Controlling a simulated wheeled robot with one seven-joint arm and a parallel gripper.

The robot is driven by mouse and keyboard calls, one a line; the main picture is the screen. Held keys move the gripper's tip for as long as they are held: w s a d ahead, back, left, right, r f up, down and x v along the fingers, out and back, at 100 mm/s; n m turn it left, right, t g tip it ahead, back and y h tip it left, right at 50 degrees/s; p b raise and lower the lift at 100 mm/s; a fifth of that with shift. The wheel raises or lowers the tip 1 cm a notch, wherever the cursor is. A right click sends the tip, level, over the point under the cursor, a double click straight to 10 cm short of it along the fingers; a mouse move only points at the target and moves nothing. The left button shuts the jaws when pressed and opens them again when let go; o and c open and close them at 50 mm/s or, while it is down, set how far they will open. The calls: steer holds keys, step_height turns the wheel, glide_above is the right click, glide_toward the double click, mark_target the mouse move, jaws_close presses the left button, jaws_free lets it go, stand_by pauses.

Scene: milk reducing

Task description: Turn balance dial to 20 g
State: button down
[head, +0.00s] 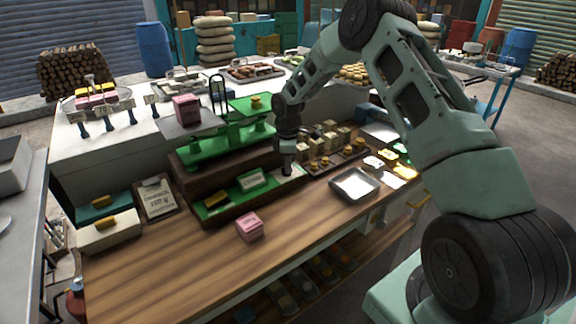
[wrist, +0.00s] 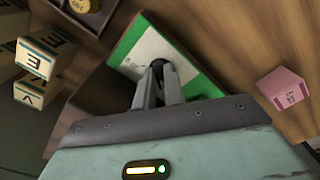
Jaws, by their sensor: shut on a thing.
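The green balance (head: 226,146) stands on a dark wooden base on the table. A pink block (head: 187,109) sits on its left pan, and a small brass weight (head: 256,101) sits on its right pan. At the base's right end is a white dial card (head: 281,176), also in the wrist view (wrist: 136,52) on a green plate. My gripper (head: 287,172) points down at this card. In the wrist view my gripper (wrist: 159,78) is shut on a small dark knob (wrist: 158,63) over the card. My fingers hide part of the knob and card; no dial reading is legible.
A second pink block (head: 250,228) lies on the bare wooden tabletop in front. A metal tray (head: 355,184) is to the right. Several pale blocks (head: 322,136) stand close behind my gripper. A clipboard (head: 156,199) and boxes are at left.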

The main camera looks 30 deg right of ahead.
steer(key=m+b, duration=0.2)
steer(key=m, duration=0.4)
steer(key=shift+a+b, duration=0.15)
steer(key=shift+b, duration=0.25)
steer(key=m+b, duration=0.1)
steer(key=m, duration=0.5)
steer(key=shift+b, duration=0.4)
steer(key=m, duration=0.5)
steer(key=shift+a+m+b, duration=0.15)
steer(key=shift+m+b, duration=0.15)
steer(key=shift+m, duration=2.7)
steer(key=c, duration=1.5)
jaws_free()
